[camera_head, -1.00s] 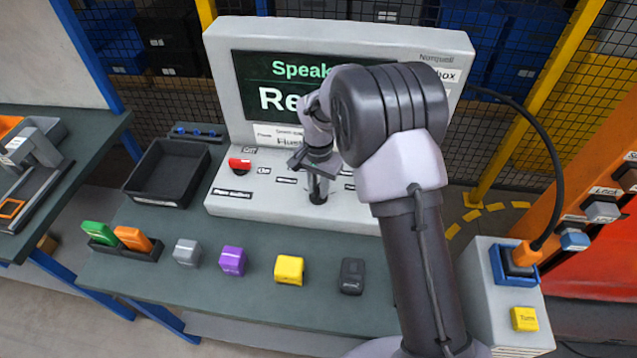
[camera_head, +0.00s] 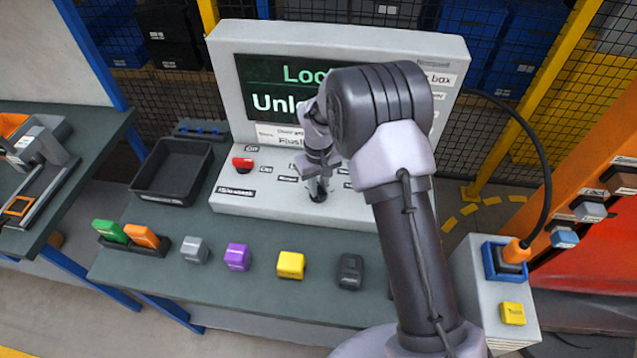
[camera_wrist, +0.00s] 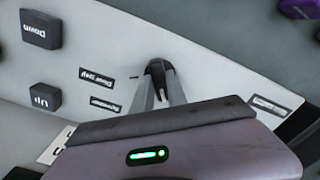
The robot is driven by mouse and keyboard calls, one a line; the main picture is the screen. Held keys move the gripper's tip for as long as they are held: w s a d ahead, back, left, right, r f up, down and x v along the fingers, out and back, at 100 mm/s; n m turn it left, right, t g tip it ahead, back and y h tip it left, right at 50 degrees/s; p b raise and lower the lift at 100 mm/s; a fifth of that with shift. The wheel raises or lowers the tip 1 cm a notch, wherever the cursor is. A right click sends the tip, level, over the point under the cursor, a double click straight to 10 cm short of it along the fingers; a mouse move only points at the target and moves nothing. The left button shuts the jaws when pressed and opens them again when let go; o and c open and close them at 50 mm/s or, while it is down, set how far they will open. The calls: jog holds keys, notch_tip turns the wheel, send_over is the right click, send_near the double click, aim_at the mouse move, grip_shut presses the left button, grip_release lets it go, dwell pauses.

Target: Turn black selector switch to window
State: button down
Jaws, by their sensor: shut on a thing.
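The black selector switch (camera_wrist: 155,67) is on the sloped face of the light grey console (camera_head: 258,205). In the head view only its dark base (camera_head: 318,197) shows below my gripper. My gripper (camera_head: 319,188) reaches down onto it from above. In the wrist view my gripper's fingers (camera_wrist: 161,88) are close together and shut on the switch, hiding much of it. Small label plates surround it; one upside-down plate seems to read "Speaker" (camera_wrist: 104,104). The label for window cannot be made out. The screen (camera_head: 275,88) shows partly hidden words starting "Loc" and "Unlo".
A red switch (camera_head: 242,163) is left on the console. Black Down (camera_wrist: 41,29) and Up (camera_wrist: 45,98) buttons lie near my gripper. A black tray (camera_head: 172,173) and several coloured blocks are on the bench. A cabled orange plug (camera_head: 516,250) is at right.

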aim_at(319, 188)
jog(key=n+p, duration=0.1)
jog(key=n, duration=0.3)
jog(key=shift+n, duration=0.4)
dwell(0.4)
jog(key=c, duration=1.3)
grip_release()
notch_tip(319, 188, up, 18)
jog(key=p, duration=0.4)
jog(key=shift+f, duration=0.25)
